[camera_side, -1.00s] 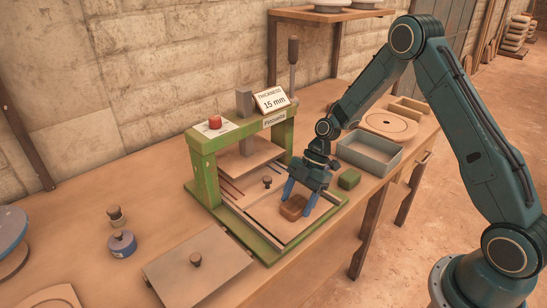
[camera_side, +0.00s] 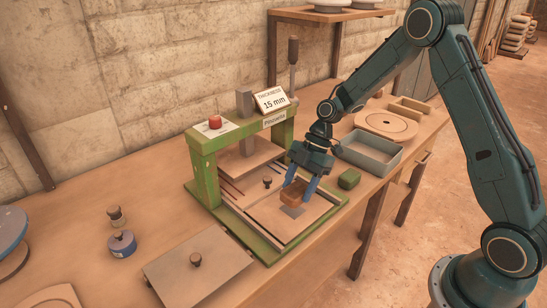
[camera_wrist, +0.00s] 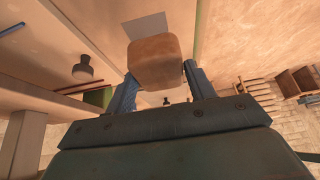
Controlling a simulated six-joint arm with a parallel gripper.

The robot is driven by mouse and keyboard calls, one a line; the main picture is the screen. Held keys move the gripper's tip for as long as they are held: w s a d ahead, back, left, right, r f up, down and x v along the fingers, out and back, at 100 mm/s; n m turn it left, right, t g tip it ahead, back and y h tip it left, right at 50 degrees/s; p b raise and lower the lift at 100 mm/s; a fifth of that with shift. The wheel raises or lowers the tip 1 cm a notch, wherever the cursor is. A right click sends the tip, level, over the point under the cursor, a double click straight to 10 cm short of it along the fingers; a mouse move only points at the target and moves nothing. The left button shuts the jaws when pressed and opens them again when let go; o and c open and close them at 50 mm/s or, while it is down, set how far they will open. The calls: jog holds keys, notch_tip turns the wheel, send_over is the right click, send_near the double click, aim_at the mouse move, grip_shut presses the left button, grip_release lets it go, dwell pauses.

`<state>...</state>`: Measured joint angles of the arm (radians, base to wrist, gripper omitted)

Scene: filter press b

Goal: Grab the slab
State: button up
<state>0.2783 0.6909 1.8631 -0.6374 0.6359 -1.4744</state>
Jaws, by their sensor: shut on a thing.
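The slab (camera_side: 293,194) is a small brown block with rounded edges. My gripper (camera_side: 298,187) is shut on it and holds it a little above the press bed, clear of the board. A darker grey square patch (camera_side: 292,211) shows on the board below it. In the wrist view the slab (camera_wrist: 155,62) sits between the two blue fingers of my gripper (camera_wrist: 158,85), and the grey patch (camera_wrist: 146,32) is beyond it. The green press frame (camera_side: 204,172) stands just behind and left of my gripper.
A red button (camera_side: 214,121) and a "15 mm" thickness sign (camera_side: 271,101) are on top of the press. A green block (camera_side: 349,179) and a grey open tray (camera_side: 361,165) stand to the right. A flat plate with a knob (camera_side: 222,277) lies front left.

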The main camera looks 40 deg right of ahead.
aim_at(299, 187)
notch_tip(299, 187, up, 15)
dwell(0.4)
jog(key=shift+d, duration=0.1)
dwell(0.4)
